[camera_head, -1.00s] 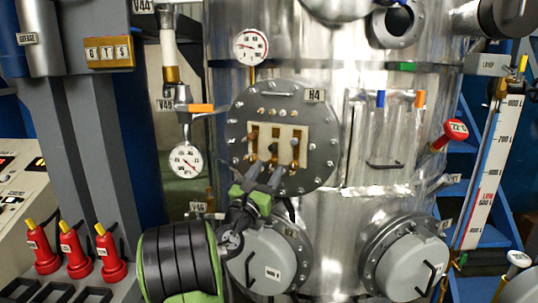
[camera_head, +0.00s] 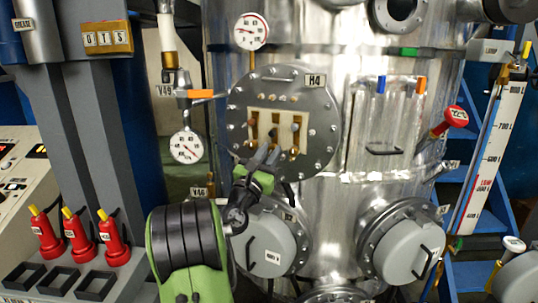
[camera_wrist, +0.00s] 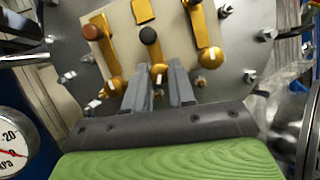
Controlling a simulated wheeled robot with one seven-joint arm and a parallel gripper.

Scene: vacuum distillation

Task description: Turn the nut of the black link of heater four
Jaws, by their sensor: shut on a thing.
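The round grey flange of heater four (camera_head: 320,128), labelled H4, carries a cream plate (camera_wrist: 122,35) with three brass links side by side. The black link (camera_wrist: 150,52) is the middle one, with a black knob at its top and a nut (camera_wrist: 158,69) at its lower end. My gripper (camera_wrist: 160,72) reaches up from below, its two grey fingers on either side of this nut and shut on it. The fingertips partly hide the link's lower end. In the head view the gripper (camera_head: 268,150) is at the lower middle of the plate.
The brown-knobbed link (camera_wrist: 106,50) is close on the left, another brass link (camera_wrist: 205,32) close on the right. Bolts ring the flange. A pressure gauge (camera_head: 186,147) stands to the left. A grey round cover (camera_head: 268,250) lies below, near my arm.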

